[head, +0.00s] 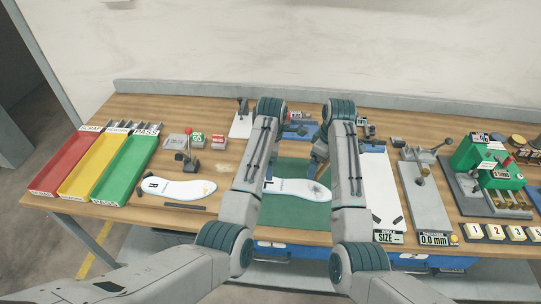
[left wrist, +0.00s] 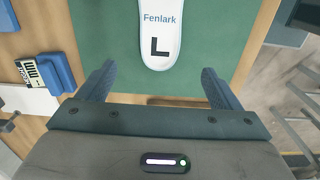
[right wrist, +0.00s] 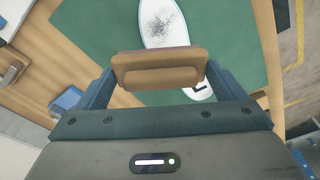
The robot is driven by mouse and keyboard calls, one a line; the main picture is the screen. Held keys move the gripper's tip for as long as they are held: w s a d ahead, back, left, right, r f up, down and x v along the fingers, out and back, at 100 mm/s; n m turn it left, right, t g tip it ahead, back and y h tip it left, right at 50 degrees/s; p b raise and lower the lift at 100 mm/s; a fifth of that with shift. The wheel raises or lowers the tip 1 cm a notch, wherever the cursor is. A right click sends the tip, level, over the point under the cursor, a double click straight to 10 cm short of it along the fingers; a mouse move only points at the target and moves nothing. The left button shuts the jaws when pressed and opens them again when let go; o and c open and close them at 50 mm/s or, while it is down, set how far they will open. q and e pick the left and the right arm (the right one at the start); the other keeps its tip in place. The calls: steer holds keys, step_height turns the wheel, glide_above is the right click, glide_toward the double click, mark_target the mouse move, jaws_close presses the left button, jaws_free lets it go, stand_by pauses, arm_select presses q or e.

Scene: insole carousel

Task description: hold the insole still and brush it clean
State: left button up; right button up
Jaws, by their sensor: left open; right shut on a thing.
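The white insole (head: 290,187) lies flat on a green mat (head: 290,217), with its L-marked heel at the left. Dark speckled dirt covers part of its other end and also shows on the insole in the right wrist view (right wrist: 163,22). My left gripper (left wrist: 157,90) is open and empty, its fingers apart just short of the heel end of the insole (left wrist: 160,35) in its view. My right gripper (right wrist: 157,85) is shut on a brown wooden brush (right wrist: 160,67), held near the dirty part. The brush's bristles are hidden, so contact is unclear. My forearms partly cover the mat in the head view.
A second insole (head: 177,188), marked R, lies at left beside red (head: 62,165), yellow (head: 92,167) and green (head: 124,170) trays. A white size board (head: 380,190), a thickness gauge (head: 424,197) and a green device (head: 490,160) stand at right.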

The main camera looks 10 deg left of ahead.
arm_select(q)
step_height(320, 180, down, 10)
steer(key=shift+r, duration=0.15)
stand_by(0.3)
steer(key=c, duration=1.1)
steer(key=shift+o, duration=0.2)
arm_select(e)
steer(key=shift+s+d, duration=0.5)
steer(key=shift+d, duration=0.35)
steer(key=shift+s+d, duration=0.45)
steer(key=shift+d, duration=0.35)
glide_above(323, 194)
steer(key=shift+s+d+f, duration=0.1)
steer(key=shift+d+f, duration=0.1)
steer(key=shift+f, duration=2.05)
steer(key=shift+s+d+f, duration=0.1)
steer(key=shift+d+f, duration=0.05)
steer(key=shift+f, duration=2.05)
